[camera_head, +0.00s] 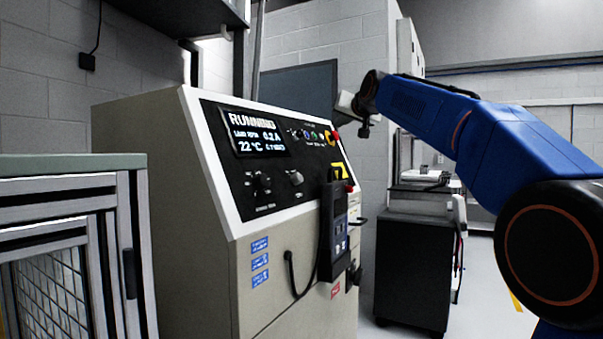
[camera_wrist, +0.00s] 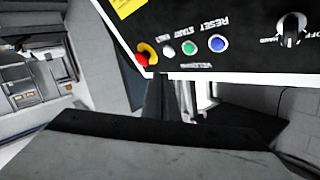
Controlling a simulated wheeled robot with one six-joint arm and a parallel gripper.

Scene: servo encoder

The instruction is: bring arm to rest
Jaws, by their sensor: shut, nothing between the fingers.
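My blue arm (camera_head: 430,108) reaches in from the right in the head view, raised beside the control cabinet. My gripper (camera_head: 346,108) is at its far end, shut and empty, near the upper right edge of the cabinet's panel. I cannot tell its exact distance from the panel. The control cabinet (camera_head: 170,150) has a sloped black panel with a lit display (camera_head: 254,134) reading RUNNING and 22 °C. In the wrist view the panel (camera_wrist: 235,55) appears upside down, with a red knob on yellow (camera_wrist: 143,57), a green button (camera_wrist: 190,47) and a blue button (camera_wrist: 218,44).
A dark handheld device (camera_head: 334,225) hangs on the cabinet's front with a cable. A mesh-sided bench (camera_head: 70,165) stands at the left. A dark wheeled cart (camera_head: 412,265) stands behind the cabinet. Pale floor (camera_head: 480,290) is open between the cart and my arm.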

